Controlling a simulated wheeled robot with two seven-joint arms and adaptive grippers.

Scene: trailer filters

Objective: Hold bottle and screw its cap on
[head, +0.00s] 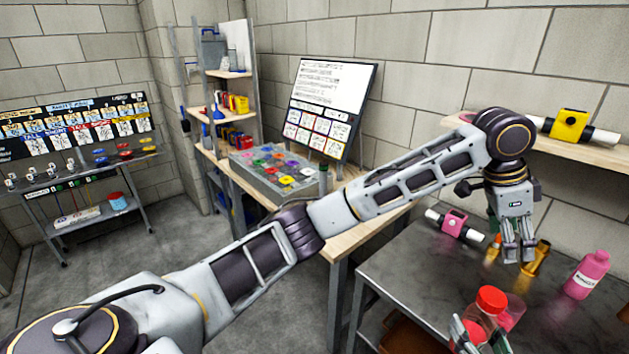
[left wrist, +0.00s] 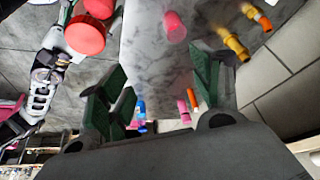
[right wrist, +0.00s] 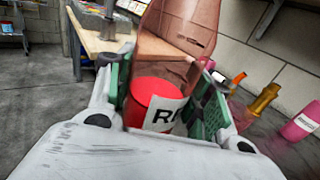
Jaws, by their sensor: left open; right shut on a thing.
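A clear reddish bottle (right wrist: 180,35) with red contents and a white label is held between the fingers of my right gripper (right wrist: 162,98). In the head view the bottle (head: 475,329) is at the bottom right, roughly upright. A red cap (head: 491,299) sits at its top; I cannot tell whether it is screwed tight. The cap also shows at the upper left of the left wrist view (left wrist: 85,36). My left gripper (head: 518,252) is open and empty, pointing down over the table, behind and apart from the cap. The bottle's top is out of the right wrist view.
The dark table (head: 420,265) carries a pink bottle (head: 588,274), a gold bottle (head: 537,258), a small orange item (head: 494,247) and a pink item (head: 513,311) close behind the held bottle. A wall shelf (head: 560,144) is beside my left wrist.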

